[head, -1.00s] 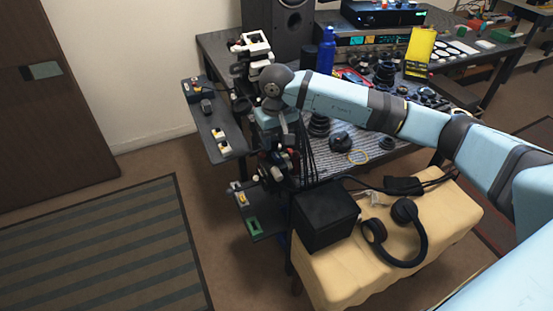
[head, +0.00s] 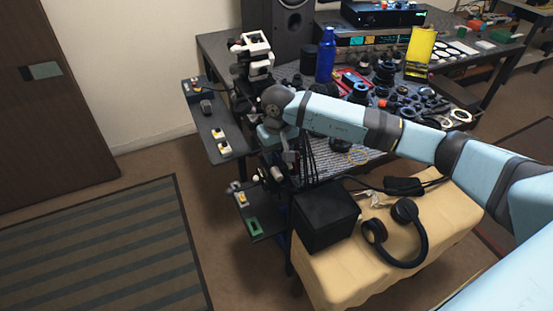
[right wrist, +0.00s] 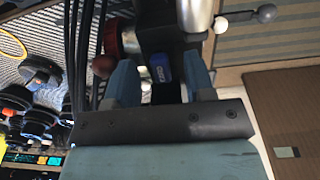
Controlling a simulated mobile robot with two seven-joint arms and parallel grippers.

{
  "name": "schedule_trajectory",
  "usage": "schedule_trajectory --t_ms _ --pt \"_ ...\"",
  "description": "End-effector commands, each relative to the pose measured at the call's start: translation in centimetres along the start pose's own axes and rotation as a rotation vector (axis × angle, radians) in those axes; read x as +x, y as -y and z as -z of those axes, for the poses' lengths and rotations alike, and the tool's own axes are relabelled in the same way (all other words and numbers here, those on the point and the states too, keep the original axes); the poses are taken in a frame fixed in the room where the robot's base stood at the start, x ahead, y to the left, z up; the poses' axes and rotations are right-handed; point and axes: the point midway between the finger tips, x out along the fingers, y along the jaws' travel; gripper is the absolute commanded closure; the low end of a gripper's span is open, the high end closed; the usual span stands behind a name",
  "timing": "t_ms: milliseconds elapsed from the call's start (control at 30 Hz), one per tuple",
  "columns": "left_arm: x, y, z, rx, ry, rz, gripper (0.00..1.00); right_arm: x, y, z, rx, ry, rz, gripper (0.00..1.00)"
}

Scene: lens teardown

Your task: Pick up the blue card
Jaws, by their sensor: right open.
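The blue card (right wrist: 161,73), small with pale lettering, shows in the right wrist view against a dark part of the bench-side equipment. My right gripper (right wrist: 159,64) is open, with one light blue finger to each side of the card in that view. I cannot tell how far the card is from the fingertips, and I see no contact. In the head view my right wrist hangs over the bench's left end, and the card cannot be made out there. My left gripper is not in view.
Dark cables (right wrist: 82,50) and a dark red knob (right wrist: 104,66) are close to the fingers. A silver cylinder (right wrist: 194,14) stands beside them. A black box (head: 325,217) and headphones (head: 400,240) rest on the cloth-covered stool. Lens parts crowd the bench.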

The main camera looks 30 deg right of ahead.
Motion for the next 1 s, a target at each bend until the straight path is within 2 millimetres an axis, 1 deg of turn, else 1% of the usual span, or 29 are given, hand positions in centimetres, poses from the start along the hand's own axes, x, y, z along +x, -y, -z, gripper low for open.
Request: schedule_trajectory --t_ms 333,667,700,767,800,900,1000 --pt "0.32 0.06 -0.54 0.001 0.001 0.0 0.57 0.38 -0.03 0.01 0.001 -0.001 -0.001 0.51" --pt "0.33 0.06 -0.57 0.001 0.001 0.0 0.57 0.36 -0.02 0.01 0.001 -0.001 0.0 0.51" --pt "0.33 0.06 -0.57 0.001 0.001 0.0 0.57 0.36 -0.02 0.01 0.001 0.0 0.0 0.56" --pt "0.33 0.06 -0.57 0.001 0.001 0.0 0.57 0.36 -0.02 0.01 0.001 0.0 0.0 0.69" --pt "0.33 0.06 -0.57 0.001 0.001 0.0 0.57 0.36 -0.01 0.01 0.001 0.0 0.0 0.79" --pt "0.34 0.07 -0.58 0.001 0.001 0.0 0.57 0.37 -0.01 0.01 0.0 0.0 0.0 1.0" --pt "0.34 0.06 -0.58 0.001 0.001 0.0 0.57 0.37 -0.01 0.0 0.0 0.0 0.0 1.0"
